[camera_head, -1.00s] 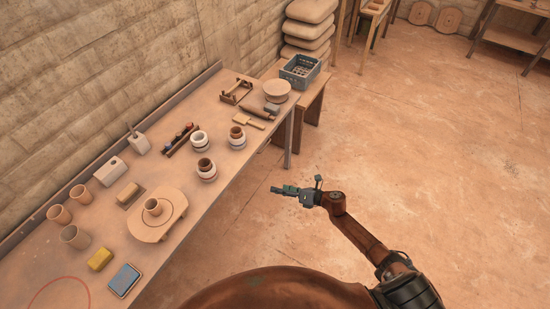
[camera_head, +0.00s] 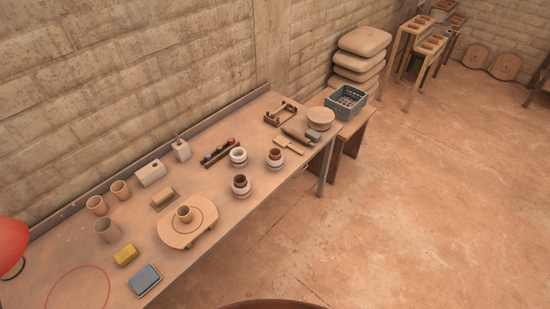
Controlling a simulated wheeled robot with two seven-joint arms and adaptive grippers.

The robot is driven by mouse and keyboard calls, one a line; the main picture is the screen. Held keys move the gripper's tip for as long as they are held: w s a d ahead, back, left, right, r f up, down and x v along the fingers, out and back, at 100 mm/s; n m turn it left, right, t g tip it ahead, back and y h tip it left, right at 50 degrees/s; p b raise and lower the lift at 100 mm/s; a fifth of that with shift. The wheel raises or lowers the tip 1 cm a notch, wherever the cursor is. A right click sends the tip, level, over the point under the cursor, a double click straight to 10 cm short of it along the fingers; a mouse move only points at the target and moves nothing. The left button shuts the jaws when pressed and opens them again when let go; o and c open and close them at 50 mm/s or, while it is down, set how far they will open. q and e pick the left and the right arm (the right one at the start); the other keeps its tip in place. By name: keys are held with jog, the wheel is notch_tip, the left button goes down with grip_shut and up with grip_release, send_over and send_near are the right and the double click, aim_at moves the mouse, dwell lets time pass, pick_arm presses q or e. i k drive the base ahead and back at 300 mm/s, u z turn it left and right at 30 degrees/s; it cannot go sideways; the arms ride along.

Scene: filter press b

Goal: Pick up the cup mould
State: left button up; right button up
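Two pale, blocky pieces stand near the back edge of the workbench (camera_head: 215,199). One is a wider white block (camera_head: 151,173) with a dark hole, and the other is a narrower upright block (camera_head: 181,149) with something thin at its top. Either could be the cup mould; I cannot tell which. Both stand apart from the brown cups. Neither of my grippers is in view, and nothing is touching these blocks.
Brown cups (camera_head: 108,230), a round board with a cup (camera_head: 187,228), a yellow sponge (camera_head: 125,254), a blue-topped pad (camera_head: 144,279) and banded pots (camera_head: 241,186) crowd the bench. A red rounded object (camera_head: 11,240) is at the left edge. The floor (camera_head: 400,200) is clear.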

aim_at(238, 156)
jog(key=z, duration=0.6)
jog(key=i, duration=1.75)
jog(key=u, duration=1.8)
